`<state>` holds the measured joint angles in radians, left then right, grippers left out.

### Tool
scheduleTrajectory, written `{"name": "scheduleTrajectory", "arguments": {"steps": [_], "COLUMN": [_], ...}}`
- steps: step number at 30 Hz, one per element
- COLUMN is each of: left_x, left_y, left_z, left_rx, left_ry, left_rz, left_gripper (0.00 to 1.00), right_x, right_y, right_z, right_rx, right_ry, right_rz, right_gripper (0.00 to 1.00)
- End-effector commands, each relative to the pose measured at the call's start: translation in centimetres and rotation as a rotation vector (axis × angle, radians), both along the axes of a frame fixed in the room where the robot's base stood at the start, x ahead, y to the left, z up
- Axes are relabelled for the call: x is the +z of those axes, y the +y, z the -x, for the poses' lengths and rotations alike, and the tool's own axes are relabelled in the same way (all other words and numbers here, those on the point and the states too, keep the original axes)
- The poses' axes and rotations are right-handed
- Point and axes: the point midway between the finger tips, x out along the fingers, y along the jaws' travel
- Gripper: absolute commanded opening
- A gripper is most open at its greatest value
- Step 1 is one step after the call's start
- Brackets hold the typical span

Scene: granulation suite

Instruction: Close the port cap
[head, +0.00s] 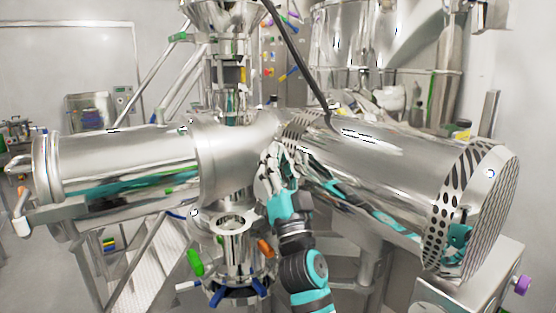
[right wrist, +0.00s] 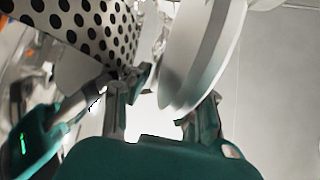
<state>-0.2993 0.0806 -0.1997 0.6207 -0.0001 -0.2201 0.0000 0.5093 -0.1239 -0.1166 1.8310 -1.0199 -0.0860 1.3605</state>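In the right wrist view a round, pale grey disc with a thick rim (right wrist: 205,60) stands on edge just beyond my fingers. It may be the port cap, but I cannot tell for sure. My right gripper (right wrist: 155,108) is open, its two fingers spread below the disc, and I see nothing held between them. Contact with the disc is unclear. In the head view my right gripper (head: 274,168) is at the middle of the steel machine, by the joint between its two drums, and hides part of that joint. My left gripper is not in view.
A large steel drum (head: 385,175) with a perforated end lies to the right, and a shorter drum (head: 120,160) to the left. A perforated surface (right wrist: 85,25) is close by in the wrist view.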

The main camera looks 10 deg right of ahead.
Motion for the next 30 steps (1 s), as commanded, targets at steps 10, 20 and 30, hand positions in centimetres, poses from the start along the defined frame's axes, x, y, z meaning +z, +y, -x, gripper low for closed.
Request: {"name": "scheduleTrajectory", "arguments": {"steps": [10, 20, 30], "left_x": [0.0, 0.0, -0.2], "left_y": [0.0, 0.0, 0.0], "left_z": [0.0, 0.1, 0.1], "left_rx": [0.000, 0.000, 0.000], "left_ry": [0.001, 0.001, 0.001], "left_rz": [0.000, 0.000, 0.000], "left_gripper": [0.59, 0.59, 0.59], "right_x": [0.0, 0.0, 0.5], "right_y": [0.0, 0.1, 1.9], "right_z": [0.0, 0.1, 0.7], "right_rx": [-0.001, -0.001, 0.001], "right_ry": [0.000, -0.005, -0.062], "right_rz": [-0.001, 0.014, 0.176], "right_gripper": [0.00, 0.00, 0.00]}}
